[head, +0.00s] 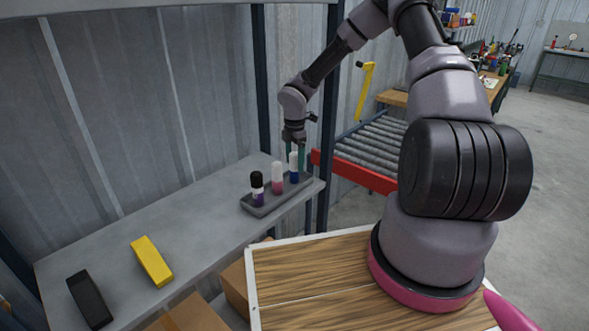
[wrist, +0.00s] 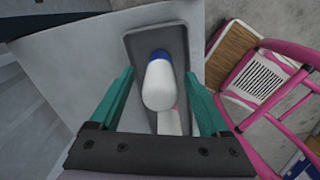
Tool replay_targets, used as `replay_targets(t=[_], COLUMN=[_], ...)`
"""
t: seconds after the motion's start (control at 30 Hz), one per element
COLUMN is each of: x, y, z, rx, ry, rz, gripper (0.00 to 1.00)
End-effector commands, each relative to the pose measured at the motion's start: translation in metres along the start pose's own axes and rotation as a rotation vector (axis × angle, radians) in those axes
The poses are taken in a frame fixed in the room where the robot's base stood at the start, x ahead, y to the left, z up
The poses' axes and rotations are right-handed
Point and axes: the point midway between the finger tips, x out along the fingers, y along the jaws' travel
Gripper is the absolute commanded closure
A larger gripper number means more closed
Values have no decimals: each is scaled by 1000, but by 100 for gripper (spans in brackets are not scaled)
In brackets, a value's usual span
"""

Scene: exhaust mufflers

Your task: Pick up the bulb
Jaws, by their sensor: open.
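A grey tray (head: 262,209) on the shelf holds three small upright containers. At its far end stands a blue one with a white top (head: 294,168); I cannot make out a plain light bulb. My gripper (head: 295,158) points down over this container, with its green fingers open on either side. In the wrist view the white top (wrist: 160,85) with a blue part sits between the open fingers, with gaps at both sides. The pink container with a white cap (head: 277,178) and the purple one with a black cap (head: 257,189) stand nearer. The tray also shows in the wrist view (wrist: 180,38).
A yellow block (head: 152,261) and a black block (head: 90,299) lie on the grey shelf (head: 130,220) to the left. A dark shelf post (head: 325,190) stands just right of the tray. A roller conveyor (head: 372,145) is behind it.

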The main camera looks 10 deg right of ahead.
Motion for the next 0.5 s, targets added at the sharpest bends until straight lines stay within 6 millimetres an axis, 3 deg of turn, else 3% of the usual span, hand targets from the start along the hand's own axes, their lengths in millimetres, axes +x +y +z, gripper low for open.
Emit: replay_targets(t=[0.07, 0.27, 0.5], x=[0, 0, -1], y=[0, 0, 0], z=[0, 0, 0], rx=[0, 0, 0], ry=[0, 0, 0], rz=[0, 0, 0], gripper=[20, 97, 100])
